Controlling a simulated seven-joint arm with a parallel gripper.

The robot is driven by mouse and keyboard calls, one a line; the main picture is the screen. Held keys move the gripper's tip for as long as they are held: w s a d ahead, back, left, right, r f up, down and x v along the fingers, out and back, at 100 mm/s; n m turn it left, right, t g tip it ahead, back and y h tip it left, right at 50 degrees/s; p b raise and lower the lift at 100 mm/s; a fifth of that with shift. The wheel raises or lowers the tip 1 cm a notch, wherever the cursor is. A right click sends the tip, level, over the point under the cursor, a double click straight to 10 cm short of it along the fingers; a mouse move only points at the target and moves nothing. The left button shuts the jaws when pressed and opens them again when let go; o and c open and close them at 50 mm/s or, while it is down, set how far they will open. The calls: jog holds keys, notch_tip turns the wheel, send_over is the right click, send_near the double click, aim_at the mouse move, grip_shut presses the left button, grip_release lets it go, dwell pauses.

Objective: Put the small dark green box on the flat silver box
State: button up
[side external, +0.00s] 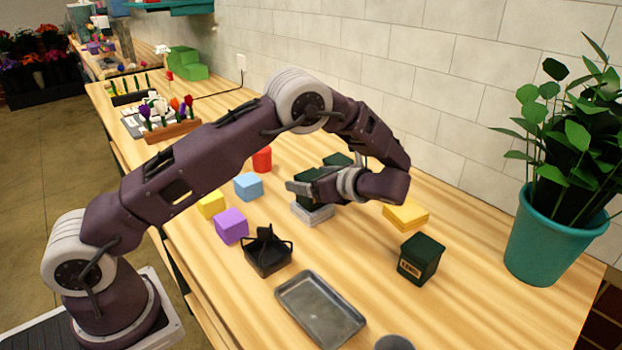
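The flat silver box (313,213) lies on the table near the middle, partly covered from above. My gripper (303,188) reaches over it from the right, with one grey finger showing. A dark green box (308,175) is at the fingers, directly above the silver box in this view. I cannot tell if it touches the silver box or is gripped, as the gripper hides much of it. Another dark green piece (338,159) shows just behind. A dark green box with a label (420,259) stands apart at the right.
Near my gripper are a blue block (248,186), a red cylinder (262,159) and a yellow box (406,214). A purple block (231,226), black basket (268,251) and metal tray (320,308) are in front. A potted plant (555,235) stands right.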

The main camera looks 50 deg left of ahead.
jog(key=shift+r, duration=0.15)
jog(key=v, duration=1.2)
jog(key=s+a+r+n+h, duration=0.3)
jog(key=s+r+n+h, duration=0.55)
jog(key=s+r, duration=0.5)
jog(key=s+d+f+n+t+h, duration=0.1)
jog(key=s+n, duration=0.3)
jog(key=s, duration=0.4)
jog(key=s+d+f+n+t+h, duration=0.1)
jog(key=s+d+n+t+h, duration=0.3)
jog(key=s, duration=0.4)
jog(key=shift+s+f+n+t, duration=0.3)
jog(key=shift+s+f+n, duration=0.1)
jog(key=shift+n, duration=0.35)
